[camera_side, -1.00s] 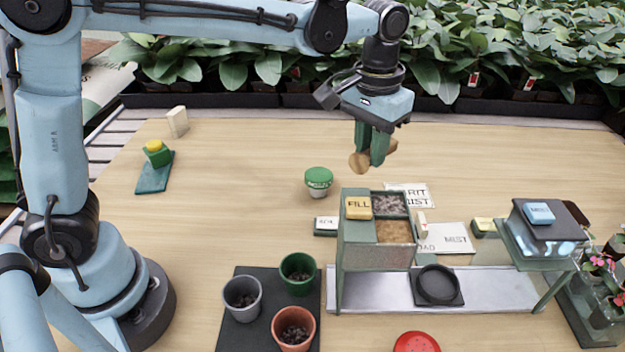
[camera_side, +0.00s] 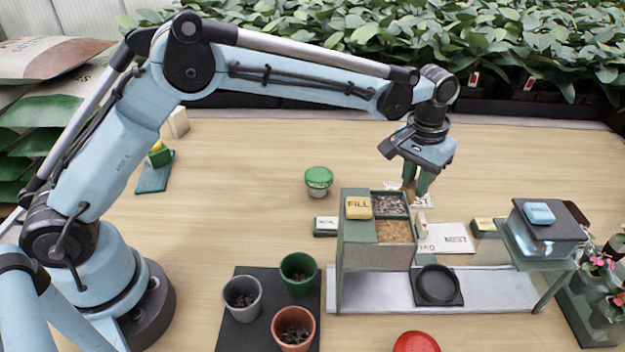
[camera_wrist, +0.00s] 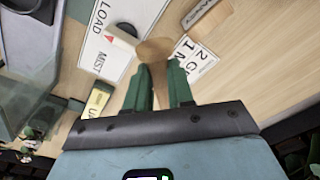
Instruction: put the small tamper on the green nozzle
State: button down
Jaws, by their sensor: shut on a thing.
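My gripper (camera_side: 416,192) is above the table behind the open-topped bin unit, with its fingers pointing down. In the wrist view its green fingers (camera_wrist: 157,80) are shut on a tan wooden tamper (camera_wrist: 155,50), whose rounded end sticks out past the fingertips. In the side view the tamper is mostly hidden by the fingers. I cannot pick out a green nozzle for sure. A small green piece with a yellow top (camera_side: 160,154) stands on a teal plate at the far left, well away from my gripper.
The bin unit (camera_side: 375,257) with a yellow FILL button stands near the gripper. A misting stand (camera_side: 545,252) with a blue button is to its right. A green-lidded jar (camera_side: 318,182) and several pots, including a green pot (camera_side: 298,273), stand left. The back middle of the table is clear.

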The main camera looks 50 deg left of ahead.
jog(key=shift+w+a+f, duration=0.7)
jog(key=shift+w+f, duration=0.05)
jog(key=shift+w, duration=0.05)
jog(key=shift+f, duration=1.85)
jog(key=shift+f, duration=0.1)
jog(key=c, duration=1)
grip_release()
